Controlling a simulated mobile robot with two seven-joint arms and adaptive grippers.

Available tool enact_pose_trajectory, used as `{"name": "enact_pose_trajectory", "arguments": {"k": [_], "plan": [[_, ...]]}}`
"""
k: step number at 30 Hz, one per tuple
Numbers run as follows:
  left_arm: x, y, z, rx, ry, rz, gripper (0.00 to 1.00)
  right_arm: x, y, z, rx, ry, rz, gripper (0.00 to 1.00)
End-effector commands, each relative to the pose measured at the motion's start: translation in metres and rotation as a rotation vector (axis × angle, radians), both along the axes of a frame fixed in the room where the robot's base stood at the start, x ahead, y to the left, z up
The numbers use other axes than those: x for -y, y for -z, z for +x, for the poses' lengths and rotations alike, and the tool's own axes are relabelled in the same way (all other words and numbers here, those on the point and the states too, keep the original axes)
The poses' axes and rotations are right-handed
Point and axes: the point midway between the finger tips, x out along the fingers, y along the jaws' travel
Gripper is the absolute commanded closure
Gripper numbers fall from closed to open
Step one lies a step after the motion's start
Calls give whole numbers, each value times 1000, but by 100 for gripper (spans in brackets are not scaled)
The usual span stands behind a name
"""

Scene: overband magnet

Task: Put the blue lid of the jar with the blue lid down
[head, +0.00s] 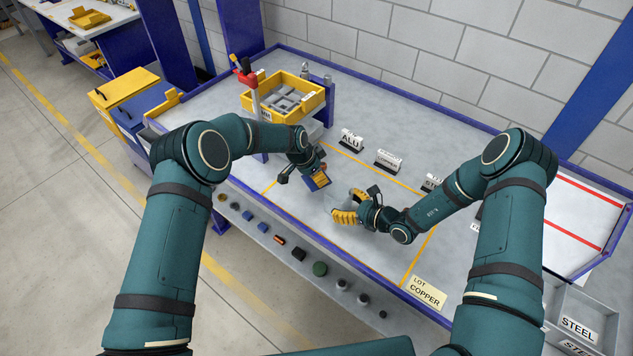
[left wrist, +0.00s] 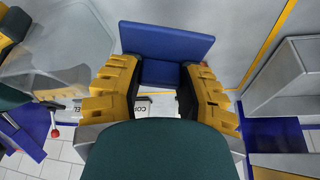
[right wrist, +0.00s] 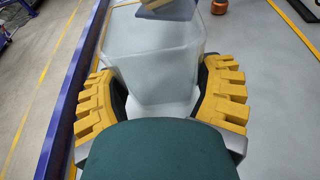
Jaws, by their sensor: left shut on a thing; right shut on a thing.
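The blue lid (left wrist: 165,45) is a flat blue piece with a block under it, held between the yellow fingers of my left gripper (left wrist: 165,90). In the head view my left gripper (head: 314,181) holds the lid (head: 322,184) above the table, left of the jar. The clear jar (right wrist: 155,60) stands between the fingers of my right gripper (right wrist: 162,100), which is shut on it. In the head view the jar (head: 345,204) is mostly hidden by my right gripper (head: 347,208). The lid is apart from the jar in the head view.
A yellow bin (head: 310,100) with grey compartments stands behind my left gripper. Label stands, including ALU (head: 350,141) and COPPER (head: 388,161), stand at the back. Several small parts line the front edge. A copper-coloured piece (right wrist: 219,6) lies beyond the jar.

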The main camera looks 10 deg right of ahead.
Motion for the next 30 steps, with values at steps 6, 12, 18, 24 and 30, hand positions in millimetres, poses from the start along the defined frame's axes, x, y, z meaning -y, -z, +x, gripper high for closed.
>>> {"name": "enact_pose_trajectory", "arguments": {"k": [6,12,18,24,30], "plan": [[0,-42,0,3,0,-1,83,0,0,0,-1,0,-1,71],[0,-58,0,0,0,0,83,0,0,0,-1,0,-1,71],[0,-60,0,-1,-1,-1,83,0,0,0,-1,0,-1,71],[2,-60,-1,-2,-61,6,83,0,0,0,-1,0,-1,71],[2,-62,-1,-2,-253,11,83,0,0,0,-1,0,-1,71]]}}
